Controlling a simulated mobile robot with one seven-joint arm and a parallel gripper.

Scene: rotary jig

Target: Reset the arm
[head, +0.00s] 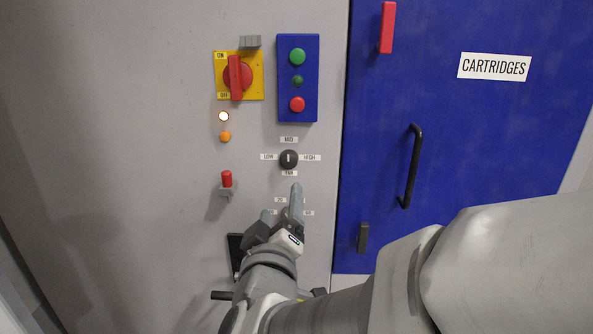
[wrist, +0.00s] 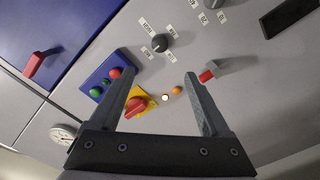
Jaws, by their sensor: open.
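My gripper (head: 282,204) is in front of the lower part of the grey control panel (head: 160,130). In the wrist view my gripper (wrist: 164,78) shows its two fingers wide apart with nothing between them but the panel behind. The gripper and wrist hide part of a lower dial and its labels in the head view. The fan knob (head: 289,159), black with a white mark, sits just above the fingertips in the head view; it also shows in the wrist view (wrist: 160,42). I cannot tell the gap between the fingertips and the panel.
A red rotary switch (head: 236,77) on a yellow plate, a blue button box (head: 312,80), a white lamp (head: 224,116), an orange lamp (head: 225,137) and a red-tipped toggle (head: 227,180) stand out from the panel. A blue cartridges door (head: 450,130) with a black handle (head: 411,165) is at right.

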